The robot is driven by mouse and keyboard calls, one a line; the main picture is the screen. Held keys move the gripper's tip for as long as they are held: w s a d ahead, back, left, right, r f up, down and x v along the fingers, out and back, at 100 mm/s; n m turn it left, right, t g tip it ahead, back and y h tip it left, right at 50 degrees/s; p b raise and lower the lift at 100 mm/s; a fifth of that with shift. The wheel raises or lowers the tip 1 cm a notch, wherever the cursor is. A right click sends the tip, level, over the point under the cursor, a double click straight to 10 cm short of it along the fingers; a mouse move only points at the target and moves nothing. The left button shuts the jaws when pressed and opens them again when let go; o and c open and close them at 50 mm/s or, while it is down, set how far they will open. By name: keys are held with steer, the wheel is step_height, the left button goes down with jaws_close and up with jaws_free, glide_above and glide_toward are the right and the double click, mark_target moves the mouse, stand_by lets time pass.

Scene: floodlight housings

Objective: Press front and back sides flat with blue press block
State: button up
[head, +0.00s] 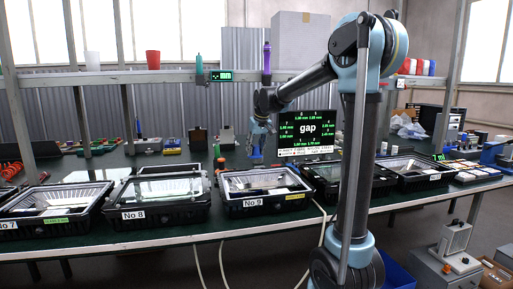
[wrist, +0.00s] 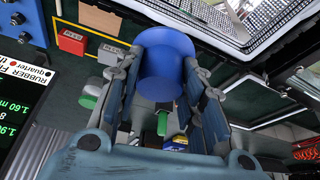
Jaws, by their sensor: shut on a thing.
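The blue press block (wrist: 167,52) is a round blue cylinder between the fingers of my gripper (wrist: 164,72) in the wrist view, and the fingers are shut on it. In the head view my gripper (head: 258,134) points down above the back of the bench, behind and between housing No 9 (head: 265,204) and the housing to its right (head: 345,190). The block is small and hard to make out there. A floodlight housing with a shiny reflector (wrist: 262,22) shows at the top right of the wrist view, apart from the block. Housing No 8 (head: 155,213) stands left of No 9.
A monitor reading "gap" (head: 308,131) stands close to the right of my gripper. Housing No 7 (head: 45,222) is at the far left and another housing (head: 413,183) at the right. A red box (wrist: 72,40) and grey blocks lie on the dark green bench.

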mark_target(255, 156)
steer(key=shift+f, duration=2.1)
steer(key=shift+s+f, duration=0.1)
steer(key=shift+f, duration=0.8)
stand_by(0.3)
steer(key=shift+r, duration=0.1)
steer(key=shift+r, duration=2.45)
steer(key=shift+r, duration=2.5)
